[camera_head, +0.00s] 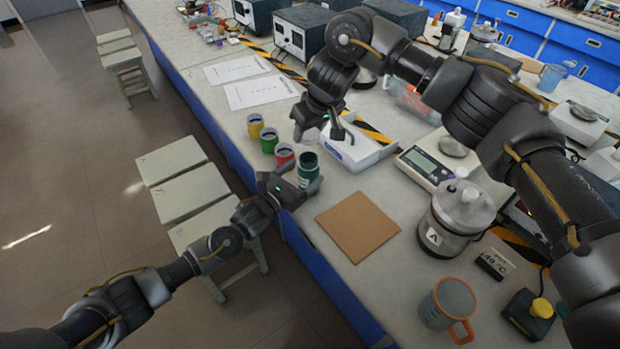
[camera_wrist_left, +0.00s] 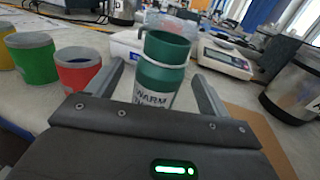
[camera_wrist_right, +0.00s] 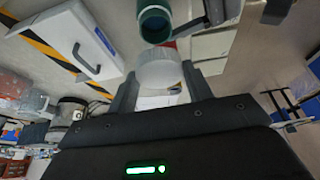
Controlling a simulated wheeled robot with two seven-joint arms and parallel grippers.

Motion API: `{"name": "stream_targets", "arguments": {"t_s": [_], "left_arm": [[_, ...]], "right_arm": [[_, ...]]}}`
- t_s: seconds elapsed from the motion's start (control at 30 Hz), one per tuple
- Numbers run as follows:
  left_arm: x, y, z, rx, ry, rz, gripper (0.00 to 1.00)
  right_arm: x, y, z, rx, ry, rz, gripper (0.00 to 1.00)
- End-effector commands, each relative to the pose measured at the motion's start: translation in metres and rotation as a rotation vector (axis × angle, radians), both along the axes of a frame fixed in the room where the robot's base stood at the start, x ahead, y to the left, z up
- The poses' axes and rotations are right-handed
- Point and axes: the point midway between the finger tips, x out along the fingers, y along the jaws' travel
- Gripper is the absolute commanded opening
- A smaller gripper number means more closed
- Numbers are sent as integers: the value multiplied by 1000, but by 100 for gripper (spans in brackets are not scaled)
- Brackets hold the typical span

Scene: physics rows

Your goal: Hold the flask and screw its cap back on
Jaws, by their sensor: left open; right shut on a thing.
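The green flask (camera_head: 308,170) stands upright and uncapped on the bench near its left edge. In the left wrist view the flask (camera_wrist_left: 160,78), with a white label and a pale ring, stands between the spread fingers. My left gripper (camera_head: 289,182) is open around it, with gaps at the sides. My right gripper (camera_head: 324,134) is above and behind the flask. In the right wrist view it is shut on the white cap (camera_wrist_right: 160,70), apart from the flask's open mouth (camera_wrist_right: 155,22).
Red (camera_head: 284,156), green (camera_head: 268,140) and yellow (camera_head: 255,126) cups stand in a row behind the flask. A white box (camera_head: 350,150) and a scale (camera_head: 430,165) are to the right. A brown board (camera_head: 357,226) lies in front, with a lidded metal pot (camera_head: 445,225) beyond.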

Motion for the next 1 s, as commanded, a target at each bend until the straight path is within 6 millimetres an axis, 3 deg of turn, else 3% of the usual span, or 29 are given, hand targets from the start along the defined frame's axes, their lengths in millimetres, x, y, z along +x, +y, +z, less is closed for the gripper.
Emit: {"name": "stream_targets", "arguments": {"t_s": [0.2, 0.63, 1.0], "left_arm": [[19, -15, 0, -1, -1, 1, 80], [24, -19, 0, 0, 0, 0, 80], [24, -19, 0, 0, 0, 0, 33]], "right_arm": [[0, 0, 0, 0, 0, 0, 29], [0, 0, 0, 0, 0, 0, 29], [0, 0, 0, 0, 0, 0, 29]]}}
